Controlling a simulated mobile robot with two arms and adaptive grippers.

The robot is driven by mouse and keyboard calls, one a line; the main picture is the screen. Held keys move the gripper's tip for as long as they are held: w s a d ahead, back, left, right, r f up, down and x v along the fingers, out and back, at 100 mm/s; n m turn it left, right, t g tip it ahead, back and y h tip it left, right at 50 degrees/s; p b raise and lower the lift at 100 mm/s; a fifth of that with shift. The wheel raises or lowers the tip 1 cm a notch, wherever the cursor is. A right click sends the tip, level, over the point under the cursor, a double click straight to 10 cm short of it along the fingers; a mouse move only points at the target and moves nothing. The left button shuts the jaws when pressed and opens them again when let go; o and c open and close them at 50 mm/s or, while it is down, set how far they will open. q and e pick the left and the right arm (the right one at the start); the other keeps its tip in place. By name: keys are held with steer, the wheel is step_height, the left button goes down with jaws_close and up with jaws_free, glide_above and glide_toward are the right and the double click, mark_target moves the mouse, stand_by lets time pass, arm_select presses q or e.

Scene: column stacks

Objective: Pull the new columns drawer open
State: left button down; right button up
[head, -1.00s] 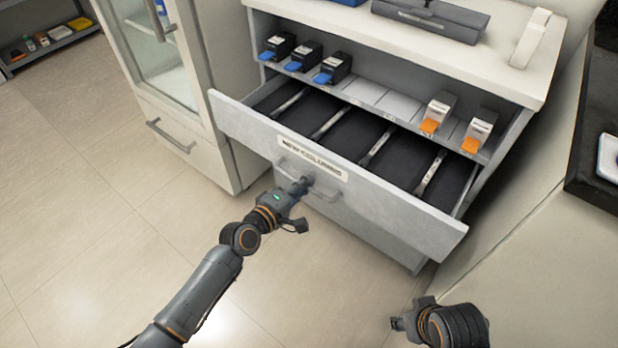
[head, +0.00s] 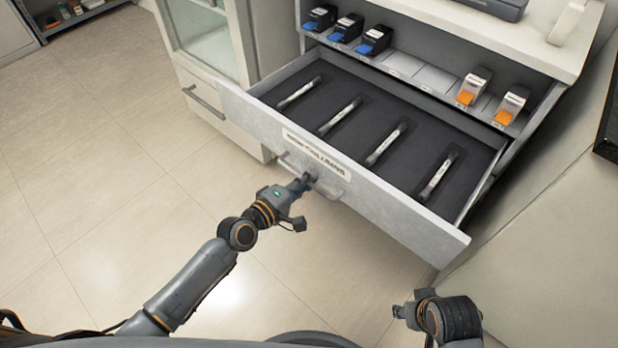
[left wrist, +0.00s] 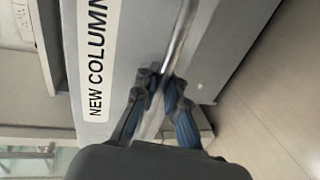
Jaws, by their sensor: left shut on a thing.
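The new columns drawer (head: 395,222) stands well out of its cabinet in the head view. Its dark inside holds several slim columns (head: 385,145) lying apart in a row. Its label (left wrist: 96,65) reads "NEW COLUMN" in the left wrist view, cut off by the edge. My left gripper (head: 306,182) is shut on the drawer's bar handle (head: 330,190). The left wrist view shows its fingers (left wrist: 158,90) on either side of the handle bar (left wrist: 178,40). My right gripper (head: 402,312) is low at the right, away from the drawer; its fingers are too small to judge.
A shelf above the drawer holds blue-fronted boxes (head: 346,28) and orange-fronted boxes (head: 508,105). A glass-door cabinet (head: 208,45) with a lower drawer handle (head: 203,102) stands left of it. The floor (head: 110,190) in front is clear.

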arm_select(q)
steer(key=shift+r, duration=0.1)
steer(key=c, duration=1.7)
jaws_free()
steer(key=v, duration=1.2)
